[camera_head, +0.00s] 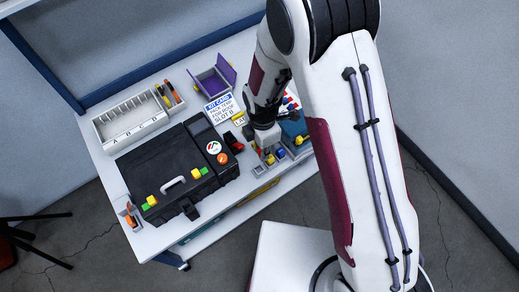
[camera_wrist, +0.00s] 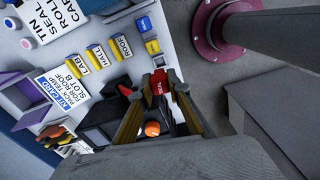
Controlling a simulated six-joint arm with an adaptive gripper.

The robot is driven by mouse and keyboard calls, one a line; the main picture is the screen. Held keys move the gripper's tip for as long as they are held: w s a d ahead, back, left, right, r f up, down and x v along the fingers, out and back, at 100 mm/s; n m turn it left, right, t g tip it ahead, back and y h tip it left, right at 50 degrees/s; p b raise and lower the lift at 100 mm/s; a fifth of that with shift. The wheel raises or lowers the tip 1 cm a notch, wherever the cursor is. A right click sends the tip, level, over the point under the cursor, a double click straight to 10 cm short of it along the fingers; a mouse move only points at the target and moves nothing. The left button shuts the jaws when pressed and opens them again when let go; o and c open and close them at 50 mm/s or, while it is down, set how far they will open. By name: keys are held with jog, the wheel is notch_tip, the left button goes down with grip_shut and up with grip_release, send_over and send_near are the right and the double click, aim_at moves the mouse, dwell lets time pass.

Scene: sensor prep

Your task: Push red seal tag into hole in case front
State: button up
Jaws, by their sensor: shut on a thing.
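The red seal tag (camera_wrist: 158,84) is between my gripper's two fingertips (camera_wrist: 157,92) in the wrist view, with pale lettering on its face. My gripper is shut on it. In the head view my gripper (camera_head: 266,150) is just right of the black case (camera_head: 165,165), over the table's front part; the tag cannot be made out there. The case is closed, with a grey handle and yellow and green latches. An orange round piece (camera_wrist: 152,128) shows between the fingers in the wrist view. The hole in the case front is not visible.
A red and black item (camera_head: 233,143) lies between case and gripper. Behind the case are a white divided tray (camera_head: 138,118), a kit card (camera_head: 220,108) and a purple open box (camera_head: 213,80).

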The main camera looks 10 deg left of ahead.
jog(key=w+d+r+m, duration=0.3)
jog(key=d+r+m, duration=0.4)
jog(key=m, duration=0.4)
jog(key=w+d+r+m, duration=0.2)
jog(key=d+r+m, duration=0.3)
jog(key=d+m, duration=0.55)
jog(key=s+a+f+n, duration=0.2)
jog(key=s+a+n, duration=0.15)
jog(key=a, duration=0.65)
jog(key=s+a+f+n, duration=0.1)
jog(key=s+a+n, duration=0.25)
jog(key=a, duration=0.65)
jog(key=s+a+f+n, duration=0.3)
jog(key=s+a+n, duration=0.5)
jog(key=s+a+f+n, duration=0.3)
jog(key=s+a+n, duration=0.5)
jog(key=s, duration=0.1)
jog(key=shift+s+a, duration=0.25)
jog(key=shift+a, duration=0.1)
